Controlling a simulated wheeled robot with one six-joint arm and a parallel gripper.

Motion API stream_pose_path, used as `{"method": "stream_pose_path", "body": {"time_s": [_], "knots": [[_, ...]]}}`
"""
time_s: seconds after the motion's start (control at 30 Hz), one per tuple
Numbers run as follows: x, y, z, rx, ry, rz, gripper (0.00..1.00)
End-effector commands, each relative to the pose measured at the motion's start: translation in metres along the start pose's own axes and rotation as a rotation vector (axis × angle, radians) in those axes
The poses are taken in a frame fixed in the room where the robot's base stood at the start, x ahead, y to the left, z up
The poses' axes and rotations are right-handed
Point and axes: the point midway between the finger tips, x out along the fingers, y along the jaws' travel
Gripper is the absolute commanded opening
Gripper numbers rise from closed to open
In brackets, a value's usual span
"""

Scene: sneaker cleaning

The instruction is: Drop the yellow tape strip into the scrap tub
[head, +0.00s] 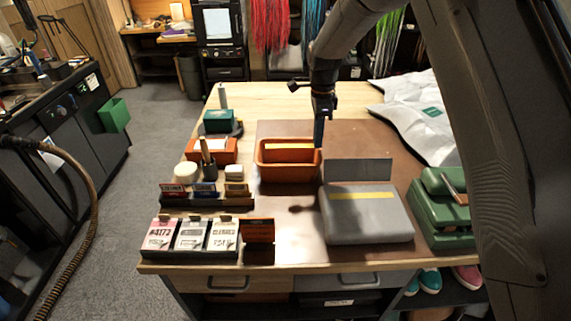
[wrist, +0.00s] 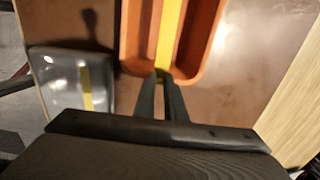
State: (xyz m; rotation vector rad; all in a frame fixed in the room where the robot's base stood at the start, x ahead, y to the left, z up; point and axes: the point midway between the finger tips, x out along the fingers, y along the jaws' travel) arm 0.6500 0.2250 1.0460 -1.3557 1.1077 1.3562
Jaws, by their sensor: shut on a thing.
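My gripper (wrist: 161,76) is shut on a yellow tape strip (wrist: 168,40), which extends away from the fingertips. In the wrist view the strip overlaps the inside of the orange scrap tub (wrist: 214,45); its exact height above the floor of the tub cannot be told. The tub stands on the brown mat.
A grey box (head: 365,222) with another yellow strip on its top stands right of the tub, with a grey panel (head: 358,172) behind it. A green device (head: 442,225) is further right. Small labelled boxes (head: 192,236) and bottles stand at the left. White sheeting (head: 415,105) lies at back right.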

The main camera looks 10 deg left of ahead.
Motion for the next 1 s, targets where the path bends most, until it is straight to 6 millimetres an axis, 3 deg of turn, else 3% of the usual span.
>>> {"method": "stream_pose_path", "body": {"time_s": [0.13,0.4,0.43,0.53,0.83,1.0], "knots": [[0.011,0.000,0.000,0.000,0.000,0.001,0.00],[0.011,0.000,0.000,0.000,0.000,0.000,0.00],[0.011,0.000,0.000,0.000,0.000,0.000,0.15],[0.011,0.000,0.000,0.000,0.000,0.000,0.32],[0.010,0.000,0.000,0.000,0.000,-0.001,0.32],[-0.005,-0.002,0.000,0.000,-0.001,-0.004,0.32]]}}
